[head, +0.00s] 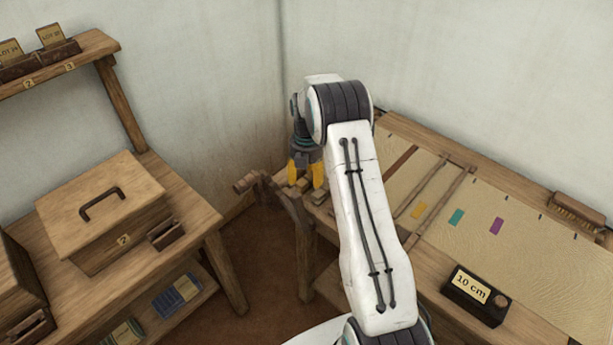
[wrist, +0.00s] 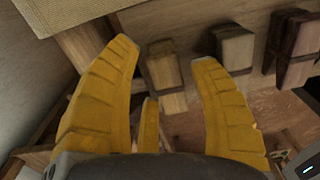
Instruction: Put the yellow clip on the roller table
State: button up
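My gripper (head: 305,174) is open, its yellow fingers pointing down over the near-left end of the cloth-covered table (head: 550,262). In the wrist view the fingers of my gripper (wrist: 172,55) stand apart, with a shorter yellow piece, seemingly another finger, between them. A pale wooden block-like piece (wrist: 167,75) shows between the fingertips; I cannot tell whether it touches them. I cannot single out a yellow clip for sure. A flat yellow patch (head: 419,210) lies on the cloth, beside a teal patch (head: 456,217) and a purple patch (head: 496,226). Which surface is the roller table is not clear.
More block-like pieces (wrist: 232,48) stand to the right in the wrist view. A lidded wooden box (head: 100,205) stands on the left bench. Floor shows between them.

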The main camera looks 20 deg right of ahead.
aim_at(306, 175)
jog(key=s+a+r+m+b, duration=0.1)
jog(key=s+a+r+m, duration=0.1)
jog(key=r, duration=0.7)
jog(key=s+a+r+m+b, duration=0.1)
jog(key=s+r+m+b, duration=0.1)
jog(key=r, duration=0.7)
jog(key=s+a+r+m+t, duration=0.1)
jog(key=s+a+r+m, duration=0.15)
jog(key=s, duration=0.25)
jog(key=s+a+r+m+t, duration=0.1)
jog(key=s+a+r+m, duration=0.1)
jog(key=s+m, duration=0.25)
jog(key=s+a+f+m, duration=0.2)
jog(key=s+m, duration=0.3)
jog(key=s, duration=0.4)
jog(key=s+a+f+m+t, duration=0.1)
jog(key=s+f+m, duration=0.1)
jog(key=s+m, duration=0.4)
jog(key=s, duration=0.3)
jog(key=shift+s+a+t, duration=0.3)
jog(key=shift+s+a, duration=0.05)
jog(key=shift+a, duration=0.05)
jog(key=shift+r, duration=0.15)
